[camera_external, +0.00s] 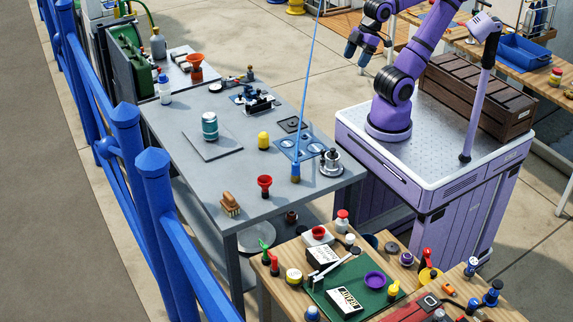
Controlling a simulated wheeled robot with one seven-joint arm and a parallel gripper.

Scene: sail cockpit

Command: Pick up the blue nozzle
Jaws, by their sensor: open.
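A thin blue line (305,95) runs from the top of the view down to a small blue and brass end piece (295,171) at the grey table's front right; this looks like the blue nozzle. Small blue fittings also stand on the wooden table at the lower right, one blue and white (471,266) and one darker blue (491,294); I cannot tell whether either is a nozzle. My gripper (357,57) is open and empty at the top, right of the line and well apart from it, with dark fingertips pointing down.
The grey table (185,185) holds a blue plate with round holes (293,148), a metal fitting (331,161), a yellow piece (263,140), a red funnel (264,185) and a teal canister (209,126). A blue railing (125,150) runs along the left.

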